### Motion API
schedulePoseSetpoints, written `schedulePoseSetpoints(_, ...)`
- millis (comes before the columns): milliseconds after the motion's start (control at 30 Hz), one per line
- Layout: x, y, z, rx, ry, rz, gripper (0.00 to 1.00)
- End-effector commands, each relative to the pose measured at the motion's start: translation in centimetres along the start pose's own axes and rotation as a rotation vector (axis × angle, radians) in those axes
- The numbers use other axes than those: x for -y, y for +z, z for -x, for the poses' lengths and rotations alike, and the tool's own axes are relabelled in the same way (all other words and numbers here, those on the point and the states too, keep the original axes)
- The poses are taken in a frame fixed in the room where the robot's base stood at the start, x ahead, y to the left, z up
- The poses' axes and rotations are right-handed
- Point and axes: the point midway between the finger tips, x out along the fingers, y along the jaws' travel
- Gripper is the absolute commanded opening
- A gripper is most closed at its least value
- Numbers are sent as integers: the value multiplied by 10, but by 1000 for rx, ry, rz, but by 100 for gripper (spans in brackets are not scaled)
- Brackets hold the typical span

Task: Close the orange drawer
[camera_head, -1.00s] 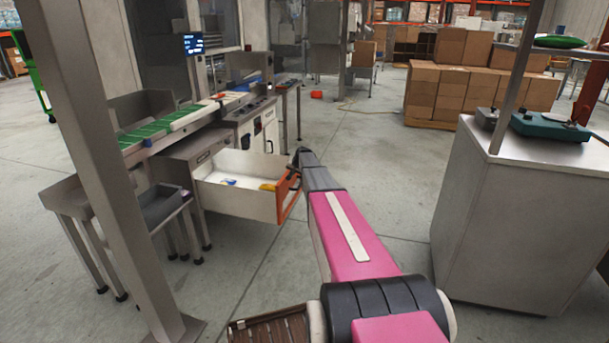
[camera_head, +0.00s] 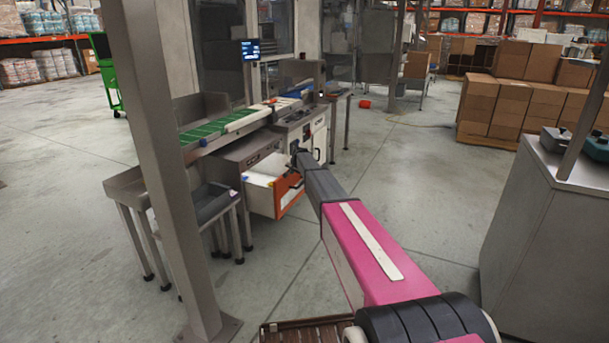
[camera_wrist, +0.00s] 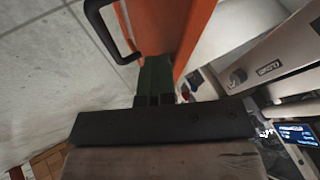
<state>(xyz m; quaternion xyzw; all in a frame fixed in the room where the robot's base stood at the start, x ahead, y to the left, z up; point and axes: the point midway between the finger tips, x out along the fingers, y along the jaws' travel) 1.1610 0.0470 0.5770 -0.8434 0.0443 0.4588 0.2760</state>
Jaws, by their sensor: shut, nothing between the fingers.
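The orange drawer (camera_head: 289,192) is the orange front of a white drawer box in the grey cabinet below the green conveyor. It stands partly open in the head view. The orange front (camera_wrist: 185,35) fills the upper middle of the wrist view, with its black handle (camera_wrist: 97,18) at upper left. My gripper (camera_wrist: 155,72) is shut and empty, its fingertips up at the drawer front beside the handle. Whether they touch it cannot be told for sure. In the head view the gripper tip is mostly hidden by my arm.
A grey post (camera_head: 160,160) stands close at left. A grey cabinet (camera_head: 545,225) stands at right. The cabinet and conveyor (camera_head: 215,132) lie behind the drawer. Stacked boxes (camera_head: 510,100) are at back right. Floor between is clear.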

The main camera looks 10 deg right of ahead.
Motion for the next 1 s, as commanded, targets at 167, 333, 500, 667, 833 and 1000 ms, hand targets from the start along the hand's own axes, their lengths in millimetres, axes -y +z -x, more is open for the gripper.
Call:
schedulePoseSetpoints(167, 46, -2, -26, 0, -2, 2, 0)
schedulePoseSetpoints(333, 86, -2, -48, 0, -2, 2, 0)
schedulePoseSetpoints(500, 122, -2, -67, 0, -2, 0, 0)
schedulePoseSetpoints(667, 147, -2, -80, 0, -1, 0, 0)
schedulePoseSetpoints(833, 165, -1, -88, 0, -2, 0, 0)
schedulePoseSetpoints(1000, 172, -1, -92, 0, -1, 0, 0)
